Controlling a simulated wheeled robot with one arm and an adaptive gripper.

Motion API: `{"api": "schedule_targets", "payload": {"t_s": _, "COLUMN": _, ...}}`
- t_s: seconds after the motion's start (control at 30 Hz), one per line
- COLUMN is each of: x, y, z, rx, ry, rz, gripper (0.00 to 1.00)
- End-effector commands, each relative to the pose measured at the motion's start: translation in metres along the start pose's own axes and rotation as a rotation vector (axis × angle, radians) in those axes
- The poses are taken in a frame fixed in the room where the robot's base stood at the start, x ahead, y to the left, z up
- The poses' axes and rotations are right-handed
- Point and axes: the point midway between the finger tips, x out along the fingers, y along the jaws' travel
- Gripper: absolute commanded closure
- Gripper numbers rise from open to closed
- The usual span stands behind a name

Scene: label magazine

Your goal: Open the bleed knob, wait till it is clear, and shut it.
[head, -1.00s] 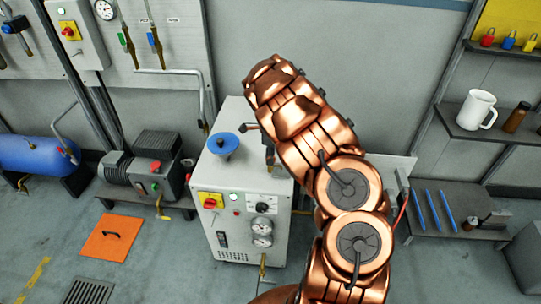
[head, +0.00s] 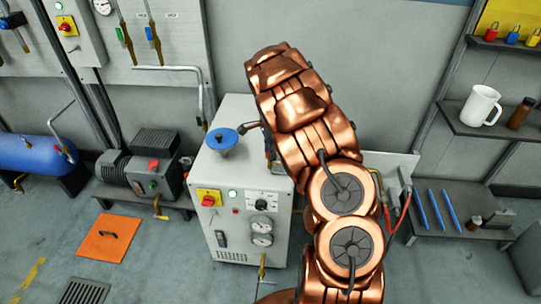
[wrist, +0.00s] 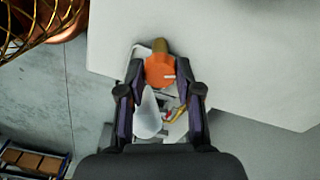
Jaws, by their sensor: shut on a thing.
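An orange round knob (wrist: 160,70) with a white mark on its face sits between the fingertips in the wrist view. My gripper (wrist: 163,83) is shut on it, one dark finger on each side. A brass fitting (wrist: 160,46) shows just beyond the knob. A pale, see-through-looking piece (wrist: 148,114) hangs between the fingers below the knob; its contents cannot be made out. In the head view my copper arm reaches over the right side of the grey cabinet (head: 246,180) and hides the knob and my gripper.
A blue funnel-like cap (head: 221,138) stands on the cabinet top. The cabinet front has a red switch (head: 208,200) and gauges (head: 262,225). A shelf with a white mug (head: 480,105) is at the right. An orange mat (head: 108,239) lies on the floor, left.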

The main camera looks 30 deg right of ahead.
Motion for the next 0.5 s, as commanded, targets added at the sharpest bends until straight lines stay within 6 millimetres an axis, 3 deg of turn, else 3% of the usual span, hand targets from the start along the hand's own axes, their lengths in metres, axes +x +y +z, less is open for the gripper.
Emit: {"api": "schedule_targets", "payload": {"t_s": 0.5, "x": 0.0011, "y": -0.0012, "z": 0.0012, "rx": -0.493, "ry": 0.000, "rz": -0.005, "gripper": 1.00}}
